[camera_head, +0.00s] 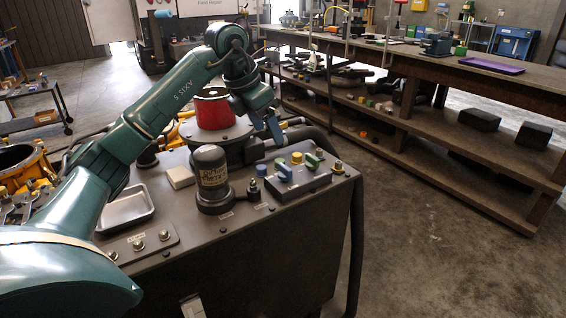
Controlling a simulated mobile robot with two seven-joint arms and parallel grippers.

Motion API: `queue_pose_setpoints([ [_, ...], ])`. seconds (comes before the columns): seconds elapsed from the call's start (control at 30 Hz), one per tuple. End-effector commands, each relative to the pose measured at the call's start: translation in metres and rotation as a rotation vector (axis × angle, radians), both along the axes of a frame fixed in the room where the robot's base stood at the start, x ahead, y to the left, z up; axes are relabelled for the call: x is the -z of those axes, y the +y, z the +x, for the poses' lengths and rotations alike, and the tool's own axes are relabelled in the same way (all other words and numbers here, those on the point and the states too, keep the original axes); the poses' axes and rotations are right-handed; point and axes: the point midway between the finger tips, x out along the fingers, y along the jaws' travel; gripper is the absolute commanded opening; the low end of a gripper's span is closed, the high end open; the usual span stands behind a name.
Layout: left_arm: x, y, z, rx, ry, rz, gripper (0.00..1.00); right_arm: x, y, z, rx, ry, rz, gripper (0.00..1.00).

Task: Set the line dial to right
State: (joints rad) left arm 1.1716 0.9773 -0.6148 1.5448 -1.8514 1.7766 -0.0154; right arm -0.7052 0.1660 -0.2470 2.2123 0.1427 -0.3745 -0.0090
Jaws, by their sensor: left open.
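My left arm reaches in from the left, and my left gripper (262,130) hangs above the grey bench, in front of and right of a red cylinder (213,110). It looks empty, with its fingers apart. The gripper is apart from these dials. Their labels are too small to read, so I cannot tell which is the line dial or where it points. My right gripper is out of view.
A dark upright cylinder with a label (211,178) stands on the bench left of the box. A metal tray (126,210) and a strip of small knobs (139,244) lie further left. A thick black hose (356,235) runs down the right edge. A long wooden workbench (455,80) stands behind.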

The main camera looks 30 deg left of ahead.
Motion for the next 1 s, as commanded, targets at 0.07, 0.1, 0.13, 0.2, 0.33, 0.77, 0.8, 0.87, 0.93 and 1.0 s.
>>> queue_pose_setpoints([
  [0.07,0.017,-0.003,0.005,0.003,0.004,-0.003,0.64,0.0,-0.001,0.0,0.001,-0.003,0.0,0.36],
  [0.1,0.024,-0.005,0.008,0.003,0.005,-0.002,0.64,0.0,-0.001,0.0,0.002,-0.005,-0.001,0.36],
  [0.13,0.031,-0.006,0.01,0.004,0.004,-0.002,0.64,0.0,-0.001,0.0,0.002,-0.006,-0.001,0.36],
  [0.2,0.045,-0.008,0.016,0.004,0.004,-0.004,0.64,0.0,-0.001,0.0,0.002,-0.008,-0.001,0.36],
  [0.33,0.069,-0.013,0.025,0.005,0.003,-0.005,0.64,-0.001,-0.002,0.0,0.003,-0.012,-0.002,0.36],
  [0.77,0.105,-0.018,0.04,0.005,-0.001,-0.004,0.64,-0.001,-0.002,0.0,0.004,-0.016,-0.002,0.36],
  [0.8,0.105,-0.018,0.04,0.005,-0.001,-0.004,0.64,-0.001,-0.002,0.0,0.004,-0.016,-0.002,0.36],
  [0.87,0.105,-0.018,0.04,0.005,-0.001,-0.004,0.64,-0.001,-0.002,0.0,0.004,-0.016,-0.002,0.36],
  [0.93,0.105,-0.018,0.04,0.004,-0.002,-0.003,0.64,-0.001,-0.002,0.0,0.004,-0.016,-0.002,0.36],
  [1.0,0.105,-0.018,0.04,0.004,-0.002,-0.003,0.62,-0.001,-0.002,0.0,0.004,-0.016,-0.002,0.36],
])
